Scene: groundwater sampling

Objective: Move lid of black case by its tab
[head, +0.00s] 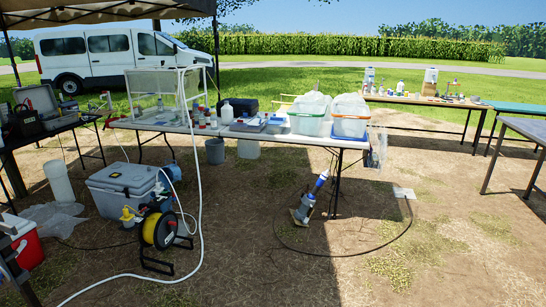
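At the far left, an open dark case (37,98) stands on a dark table, with its lid raised and a grey inside showing. A smaller black box-shaped item (25,122) is in front of it. A dark, closed-looking box (238,104) stands at the back of the long middle table. I cannot tell for certain which of these is the black case, and no lid tab can be made out at this distance. Neither of my grippers shows in this view.
The long table (275,138) holds clear tubs (307,123), bottles and a clear-walled frame. A grey cooler (122,187), yellow hose reel (160,229), white hose and red cooler (27,243) crowd the left ground. A cable loops around a pump-like device (305,207). Open ground lies front right.

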